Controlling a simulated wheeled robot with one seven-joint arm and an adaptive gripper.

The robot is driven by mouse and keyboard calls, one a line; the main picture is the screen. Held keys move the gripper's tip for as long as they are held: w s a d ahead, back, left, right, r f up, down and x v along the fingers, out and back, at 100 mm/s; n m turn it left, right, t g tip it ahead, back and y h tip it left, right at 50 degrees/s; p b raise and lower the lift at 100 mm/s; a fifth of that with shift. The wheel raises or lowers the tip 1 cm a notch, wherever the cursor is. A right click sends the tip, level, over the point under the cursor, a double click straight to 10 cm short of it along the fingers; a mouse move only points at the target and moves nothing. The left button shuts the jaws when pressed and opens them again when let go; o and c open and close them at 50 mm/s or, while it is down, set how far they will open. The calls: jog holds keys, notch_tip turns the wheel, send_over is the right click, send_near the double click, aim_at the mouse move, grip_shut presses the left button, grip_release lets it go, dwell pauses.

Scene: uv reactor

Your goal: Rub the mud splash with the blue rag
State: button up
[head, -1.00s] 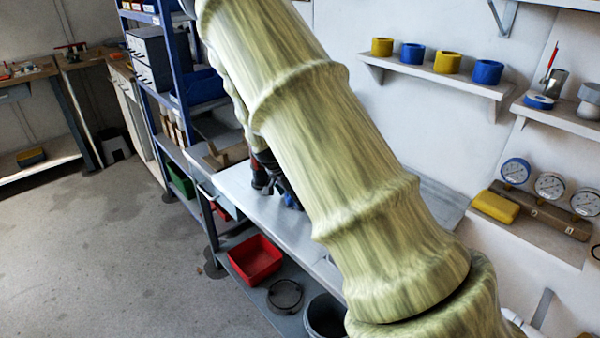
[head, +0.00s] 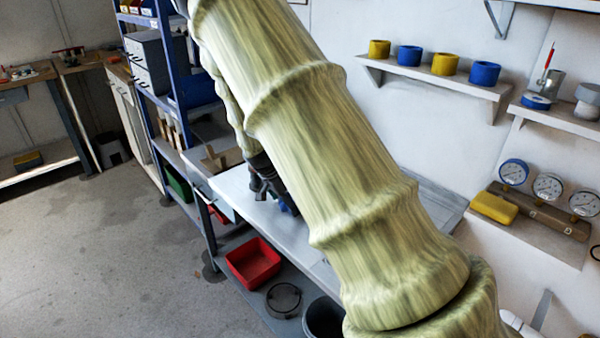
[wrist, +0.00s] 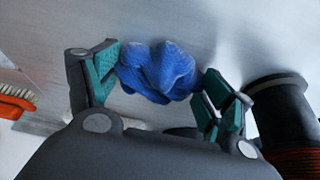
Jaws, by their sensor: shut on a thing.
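The blue rag (wrist: 158,70) is crumpled between the two green-padded fingers of my gripper (wrist: 160,85) in the wrist view. My gripper is shut on it, over a grey metal surface. In the head view my gripper (head: 268,187) is low over the bench, partly hidden behind my arm, and a bit of the blue rag (head: 287,207) shows beneath it. I cannot make out the mud splash in either view; my arm and gripper cover part of the bench. Whether the rag touches the surface is unclear.
A dark cylinder with orange-red coils (wrist: 285,115) stands close right of my gripper in the wrist view. An orange brush (wrist: 15,100) lies at left. The grey bench (head: 235,190) adjoins a blue shelf rack (head: 180,70). A red bin (head: 253,262) is below.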

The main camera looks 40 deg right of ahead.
jog(key=d, duration=0.4)
jog(key=shift+w+d+p, duration=0.15)
jog(key=shift+d+p, duration=0.15)
jog(key=shift+d, duration=0.1)
jog(key=shift+d+r+p, duration=0.1)
jog(key=shift+r+p, duration=0.2)
jog(key=shift+p, duration=0.1)
notch_tip(320, 180, up, 3)
jog(key=shift+r+p, duration=0.2)
jog(key=shift+p, duration=0.6)
jog(key=shift+r+p, duration=1.3)
jog(key=shift+r, duration=0.7)
